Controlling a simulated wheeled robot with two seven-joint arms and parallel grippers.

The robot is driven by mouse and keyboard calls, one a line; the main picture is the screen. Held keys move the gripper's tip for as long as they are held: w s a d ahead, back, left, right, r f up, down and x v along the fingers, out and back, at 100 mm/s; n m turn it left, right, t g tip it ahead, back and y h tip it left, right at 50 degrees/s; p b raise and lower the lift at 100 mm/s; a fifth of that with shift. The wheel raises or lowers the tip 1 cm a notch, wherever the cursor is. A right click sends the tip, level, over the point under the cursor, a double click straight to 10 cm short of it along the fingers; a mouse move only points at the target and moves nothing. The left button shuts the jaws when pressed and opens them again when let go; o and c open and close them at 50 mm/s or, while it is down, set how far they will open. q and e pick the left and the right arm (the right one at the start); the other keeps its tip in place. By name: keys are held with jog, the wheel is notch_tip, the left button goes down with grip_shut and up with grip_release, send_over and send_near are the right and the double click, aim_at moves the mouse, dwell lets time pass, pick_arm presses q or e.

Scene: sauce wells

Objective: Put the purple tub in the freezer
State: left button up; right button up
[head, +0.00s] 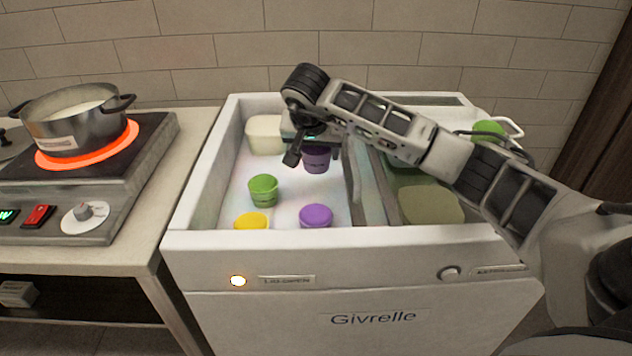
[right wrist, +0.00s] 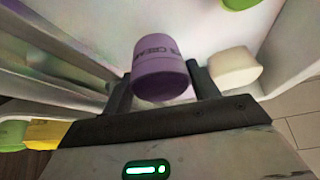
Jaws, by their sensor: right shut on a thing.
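My right gripper (head: 314,150) reaches in over the open left half of the white freezer (head: 300,257), fingers down. It is shut on a dark purple tub (head: 317,160), which also shows between the two fingers in the right wrist view (right wrist: 160,72). The tub is upright or nearly so, inside the freezer opening toward the back; whether it touches the floor I cannot tell. A second, brighter purple tub (head: 316,215) stands near the front wall of the same compartment. My left gripper is not in view.
The left compartment also holds a green tub (head: 263,188), a yellow tub (head: 252,221) and a cream tub (head: 265,133). Pale green containers (head: 430,205) lie in the right part, below my arm. A pot (head: 72,118) stands on a glowing burner at the left.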

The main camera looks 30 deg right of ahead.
aim_at(311, 153)
notch_tip(311, 153, down, 8)
jog(key=shift+r, duration=0.15)
jog(key=shift+b, duration=0.3)
jog(key=o, duration=0.7)
jog(key=shift+f, duration=0.2)
jog(key=shift+r, duration=0.45)
jog(key=p+v, duration=0.1)
jog(key=v, duration=0.9)
jog(key=shift+s+a+r, duration=0.15)
jog(key=shift+a+r, duration=0.05)
jog(key=shift+r, duration=0.05)
jog(key=shift+s+a+r, duration=0.15)
jog(key=shift+s+r, duration=0.05)
jog(key=shift+r, duration=0.15)
